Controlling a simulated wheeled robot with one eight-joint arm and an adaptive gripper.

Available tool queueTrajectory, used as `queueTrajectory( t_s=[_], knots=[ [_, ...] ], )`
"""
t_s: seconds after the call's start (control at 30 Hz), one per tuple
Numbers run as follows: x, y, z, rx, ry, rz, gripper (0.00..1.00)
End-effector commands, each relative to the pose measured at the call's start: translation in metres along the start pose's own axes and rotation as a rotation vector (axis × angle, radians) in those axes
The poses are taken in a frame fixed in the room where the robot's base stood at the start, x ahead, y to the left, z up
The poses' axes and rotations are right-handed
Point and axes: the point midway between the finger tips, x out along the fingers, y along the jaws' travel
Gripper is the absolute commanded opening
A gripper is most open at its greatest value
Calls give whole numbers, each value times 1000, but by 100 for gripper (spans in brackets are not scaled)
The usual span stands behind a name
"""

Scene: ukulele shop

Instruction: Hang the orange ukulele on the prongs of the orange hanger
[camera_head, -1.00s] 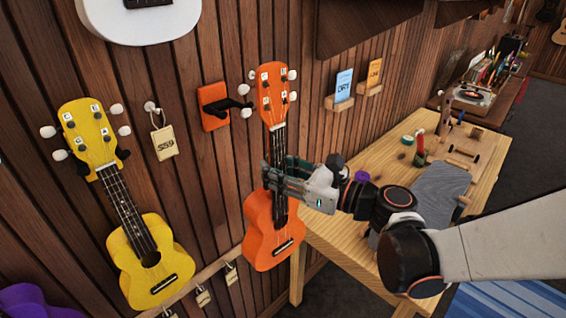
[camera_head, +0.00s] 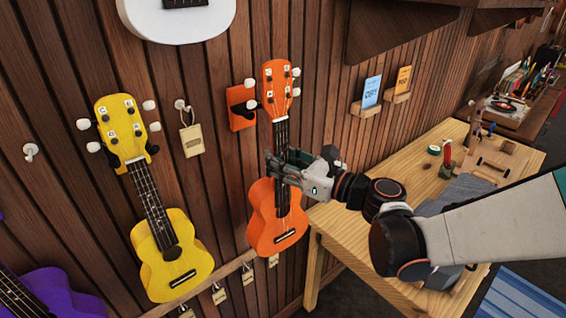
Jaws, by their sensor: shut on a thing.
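The orange ukulele (camera_head: 277,215) is upright in front of the wooden wall, right of the yellow ukulele. My gripper (camera_head: 280,165) is shut on it around the lower neck, just above the body, reaching in from the right. The orange hanger (camera_head: 238,120) is an orange plate on the wall with dark prongs. It is just left of the ukulele's headstock (camera_head: 278,88), and the headstock's lower left peg overlaps the prongs in the picture.
A yellow ukulele (camera_head: 165,235) hangs on dark prongs to the left. A white ukulele (camera_head: 150,22) is above and a purple one (camera_head: 50,295) at lower left. A tag (camera_head: 192,140) hangs on a peg. A wooden workbench (camera_head: 350,245) with tools stands at right, under my arm.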

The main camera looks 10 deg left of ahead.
Motion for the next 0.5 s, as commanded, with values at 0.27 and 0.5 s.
queueTrajectory(
  t_s=[0.27,0.5],
  knots=[
    [11,-3,0,0,-1,0,0],
    [11,-4,-1,9,-1,40,0]
  ],
)
